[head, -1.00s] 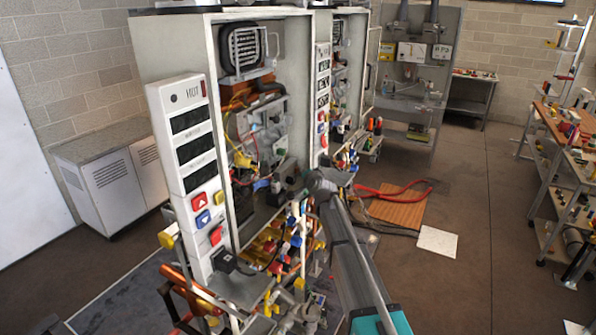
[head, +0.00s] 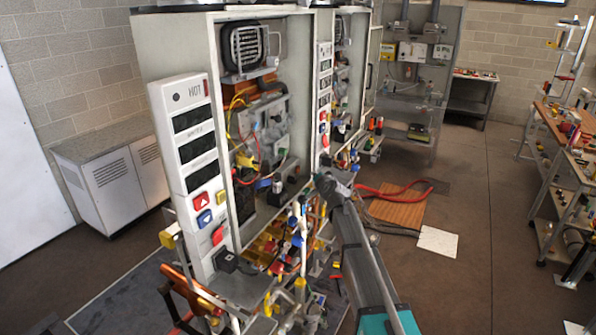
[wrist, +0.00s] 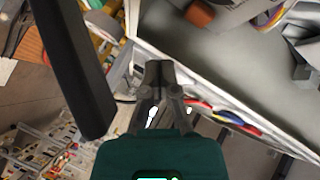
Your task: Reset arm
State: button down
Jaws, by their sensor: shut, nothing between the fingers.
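My gripper (wrist: 158,72) is shut and empty in the wrist view, its two fingers together in front of the teal wrist housing. The pale edge of an open heater cabinet (wrist: 215,88) lies just beyond the fingertips; I cannot tell the exact gap. In the head view my arm rises from the bottom right to beside the open front of the heater cabinets (head: 222,110). The fingers are too small and crowded there to make out clearly.
A tall control panel (head: 190,165) with red and blue buttons fronts the near cabinet. Pipes and valves (head: 285,245) crowd below it. Shelving (head: 565,150) stands right; open floor lies between.

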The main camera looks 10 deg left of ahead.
jog(key=s+d+f+n+g+h+b, duration=0.2)
jog(key=s+d+f, duration=0.6)
jog(key=s, duration=0.5)
jog(key=s+d+f+n+g+h+b, duration=0.2)
jog(key=s+d+f+g+b, duration=0.3)
jog(key=s, duration=0.9)
jog(key=s+d+f+n+g+h+b, duration=0.2)
jog(key=s+d+f+g+b, duration=0.2)
jog(key=s+d+f, duration=0.8)
jog(key=s+d+g, duration=0.1)
jog(key=s+g, duration=0.1)
jog(key=shift+d+g+h, duration=0.3)
jog(key=shift+g+h, duration=0.1)
jog(key=shift+s+f, duration=0.1)
jog(key=shift+f, duration=0.05)
